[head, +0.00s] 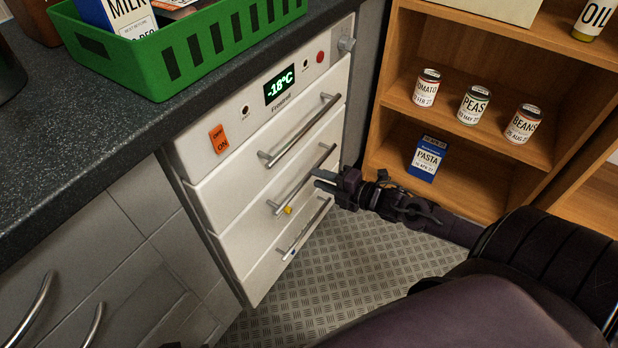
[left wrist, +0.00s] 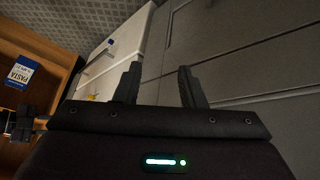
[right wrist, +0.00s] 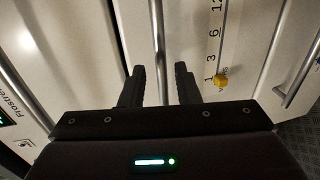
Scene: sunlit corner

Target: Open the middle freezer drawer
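The white freezer (head: 265,125) has three stacked drawers, all looking shut. The middle drawer (head: 243,190) has a silver bar handle (head: 300,182); in the right wrist view the handle (right wrist: 157,35) runs between the fingers. In the right wrist view the gripper (right wrist: 159,85) is open around the bar, with gaps on both sides. My left gripper (left wrist: 158,85) is open and empty in the left wrist view, facing grey cabinet fronts beside the freezer.
A yellow slider (right wrist: 221,81) sits by a number scale near the middle handle. The top handle (head: 300,130) and bottom handle (head: 304,228) lie on either side. A green basket (head: 180,50) stands on the dark counter (head: 60,150). A wooden shelf (head: 455,130) holds cans and pasta.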

